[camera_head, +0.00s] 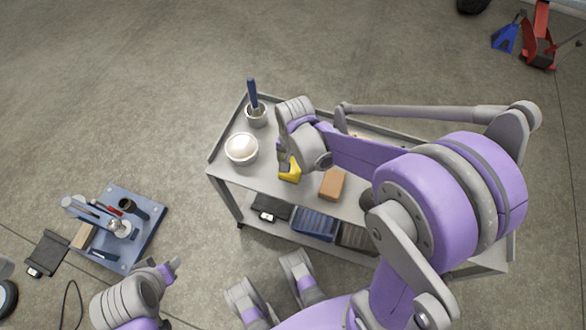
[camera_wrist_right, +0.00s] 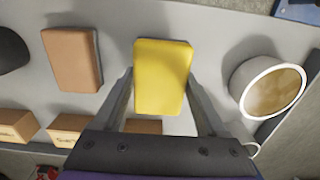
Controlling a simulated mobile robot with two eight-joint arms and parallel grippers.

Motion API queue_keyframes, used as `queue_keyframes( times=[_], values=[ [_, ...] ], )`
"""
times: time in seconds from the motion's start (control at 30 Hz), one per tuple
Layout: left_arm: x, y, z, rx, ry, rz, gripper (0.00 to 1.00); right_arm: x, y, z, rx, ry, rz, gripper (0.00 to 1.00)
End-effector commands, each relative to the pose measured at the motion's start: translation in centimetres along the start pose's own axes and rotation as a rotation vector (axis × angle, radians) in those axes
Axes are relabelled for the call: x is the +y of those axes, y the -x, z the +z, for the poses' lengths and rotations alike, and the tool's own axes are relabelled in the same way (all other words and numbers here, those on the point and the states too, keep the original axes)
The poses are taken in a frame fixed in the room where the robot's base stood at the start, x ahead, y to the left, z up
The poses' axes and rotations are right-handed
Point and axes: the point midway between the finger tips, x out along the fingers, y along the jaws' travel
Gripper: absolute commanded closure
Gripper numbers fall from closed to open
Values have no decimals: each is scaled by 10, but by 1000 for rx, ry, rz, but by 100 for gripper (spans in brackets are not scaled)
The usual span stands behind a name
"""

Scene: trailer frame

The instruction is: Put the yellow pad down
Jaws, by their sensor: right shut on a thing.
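The yellow pad (camera_wrist_right: 162,75) is a rectangular block between the two fingers of my right gripper (camera_wrist_right: 160,98) in the right wrist view. The gripper is shut on it. In the head view the yellow pad (camera_head: 290,171) shows partly, just below my right gripper (camera_head: 285,165), over the top of the grey cart (camera_head: 225,168). I cannot tell whether the pad touches the cart top. My left gripper (camera_head: 172,272) shows at the lower left of the head view, away from the cart; its jaw state is unclear.
A brown block (camera_head: 332,184) lies right of the pad. A white bowl (camera_head: 241,149) and a cup with a blue-handled tool (camera_head: 256,115) stand to the left. The lower shelf holds a blue bin (camera_head: 315,224). A blue plate with tools (camera_head: 150,215) is on the floor.

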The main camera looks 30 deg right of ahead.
Motion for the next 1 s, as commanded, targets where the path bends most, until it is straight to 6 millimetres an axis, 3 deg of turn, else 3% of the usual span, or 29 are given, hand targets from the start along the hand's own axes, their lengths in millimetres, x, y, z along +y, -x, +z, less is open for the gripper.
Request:
queue_keyframes(
  times=[0.23, 0.6, 0.63, 0.77, 1.0],
  values=[
    [0, -12, 4, -4, 0, 0, 50, 0, -34, -1, 0, 0, 0, 96],
    [0, -14, 6, -5, 0, 0, 50, 1, -38, 0, 0, 0, 0, 96],
    [0, -14, 5, -5, 0, 0, 50, 0, -37, 0, 0, 0, 0, 22],
    [0, -13, 5, -5, 0, 0, 50, 1, -36, 0, 0, 0, 0, 0],
    [0, -12, 5, -5, 0, 0, 50, 0, -35, 0, 0, 0, 0, 0]
  ],
)
